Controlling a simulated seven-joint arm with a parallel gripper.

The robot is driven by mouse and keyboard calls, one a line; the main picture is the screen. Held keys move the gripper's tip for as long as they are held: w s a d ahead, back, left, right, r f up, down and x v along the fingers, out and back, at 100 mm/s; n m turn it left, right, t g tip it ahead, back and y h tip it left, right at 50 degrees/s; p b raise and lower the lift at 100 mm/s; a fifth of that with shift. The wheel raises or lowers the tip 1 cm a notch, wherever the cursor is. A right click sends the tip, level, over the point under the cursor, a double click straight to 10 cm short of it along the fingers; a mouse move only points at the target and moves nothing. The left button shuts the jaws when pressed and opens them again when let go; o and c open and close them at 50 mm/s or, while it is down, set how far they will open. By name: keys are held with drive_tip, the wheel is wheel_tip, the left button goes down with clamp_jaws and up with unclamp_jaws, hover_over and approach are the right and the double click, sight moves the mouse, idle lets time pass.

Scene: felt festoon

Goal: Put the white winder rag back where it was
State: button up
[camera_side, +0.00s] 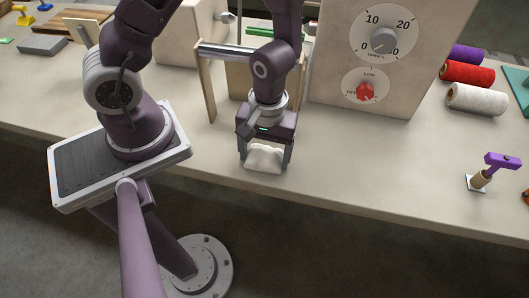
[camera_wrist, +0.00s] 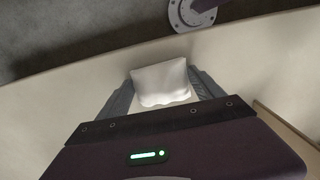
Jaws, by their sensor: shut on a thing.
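The white winder rag (camera_side: 264,157) is between the two fingers of my gripper (camera_side: 265,165), close to the front edge of the table. It looks crumpled and soft. The wrist view shows the rag (camera_wrist: 161,84) between the fingertips of my gripper (camera_wrist: 163,88), with a finger against each side. My gripper is shut on it. I cannot tell whether the rag touches the tabletop or hangs just above it.
A wooden frame with a metal roller (camera_side: 238,52) stands behind my gripper. Purple, red and white spools (camera_side: 477,99) and a purple-topped stand (camera_side: 482,178) are at right. The front table strip is clear.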

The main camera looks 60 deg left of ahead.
drive_tip(key=o, duration=1.3)
drive_tip(key=shift+f, duration=0.1)
wheel_tip(320, 180, up, 12)
wheel_tip(320, 180, up, 8)
drive_tip(key=m+t+y, duration=0.2)
drive_tip(key=m+t, duration=0.1)
drive_tip(key=m, duration=0.1)
hover_over(267, 149)
drive_tip(key=s+a, duration=0.2)
drive_tip(key=a, duration=0.2)
drive_tip(key=s+a+r+m+t+h, duration=0.1)
drive_tip(key=s+r+m+t+h, duration=0.1)
drive_tip(key=s+r+m, duration=0.3)
wheel_tip(267, 149, up, 3)
drive_tip(key=shift+s+a+f+t, duration=0.15)
drive_tip(key=shift+s+f+t, duration=0.05)
drive_tip(key=shift+t, duration=0.4)
